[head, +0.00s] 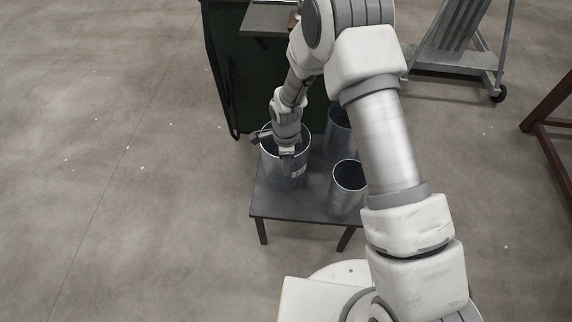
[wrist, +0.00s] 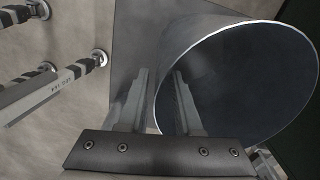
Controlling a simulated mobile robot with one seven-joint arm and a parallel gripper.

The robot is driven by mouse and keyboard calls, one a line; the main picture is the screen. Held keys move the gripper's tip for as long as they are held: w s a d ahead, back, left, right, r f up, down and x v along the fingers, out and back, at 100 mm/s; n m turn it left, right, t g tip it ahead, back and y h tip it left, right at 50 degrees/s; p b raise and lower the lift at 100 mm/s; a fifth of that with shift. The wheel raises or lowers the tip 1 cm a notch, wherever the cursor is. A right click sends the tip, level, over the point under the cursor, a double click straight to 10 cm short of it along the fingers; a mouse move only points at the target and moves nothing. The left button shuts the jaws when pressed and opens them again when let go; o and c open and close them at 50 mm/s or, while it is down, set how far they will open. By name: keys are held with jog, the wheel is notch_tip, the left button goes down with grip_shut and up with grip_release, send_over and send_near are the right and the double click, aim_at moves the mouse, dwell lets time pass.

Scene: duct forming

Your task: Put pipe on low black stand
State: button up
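The low black stand (head: 300,207) is a small dark table in the middle of the head view. A grey metal pipe (head: 286,172) is upright at its left side and appears to rest on the top. My gripper (head: 287,150) is at this pipe's rim, pointing down. In the wrist view the pipe (wrist: 235,85) shows its round open end. My gripper's fingers (wrist: 160,75) are apart, one outside the wall and one inside the opening, with a gap between them. Whether either finger touches the wall cannot be told.
Two more pipes stand on the stand, one at front right (head: 347,190) and one behind (head: 340,128), partly hidden by my arm. A dark green bin (head: 228,75) is just behind. A wheeled metal frame (head: 455,55) stands back right. The floor at left is clear.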

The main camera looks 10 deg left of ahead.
notch_tip(320, 180, up, 11)
jog(key=p, duration=0.2)
jog(key=shift+d+f+p, duration=0.1)
jog(key=shift+p, duration=0.25)
jog(key=s+d+r+n+t, duration=0.15)
jog(key=d+r, duration=0.25)
jog(key=r, duration=0.4)
jog(key=s+d+r+n, duration=0.1)
jog(key=d+r+n, duration=0.25)
jog(key=r, duration=0.45)
jog(key=s+d+r+n+t, duration=0.1)
jog(key=d+r+n, duration=0.1)
jog(key=d+r, duration=0.45)
jog(key=s+d+r+n+t, duration=0.1)
jog(key=s+d+r+n, duration=0.3)
jog(key=s, duration=0.4)
jog(key=s+d+r+n+t, duration=0.2)
jog(key=s+d+r+n, duration=0.2)
jog(key=s+r, duration=0.2)
jog(key=shift+s+d+n, duration=0.15)
jog(key=shift+s+n, duration=0.15)
jog(key=shift+s, duration=0.65)
jog(key=shift+r, duration=0.15)
notch_tip(320, 180, up, 21)
jog(key=p, duration=2)
jog(key=shift+f+p, duration=0.2)
jog(key=shift+p, duration=0.15)
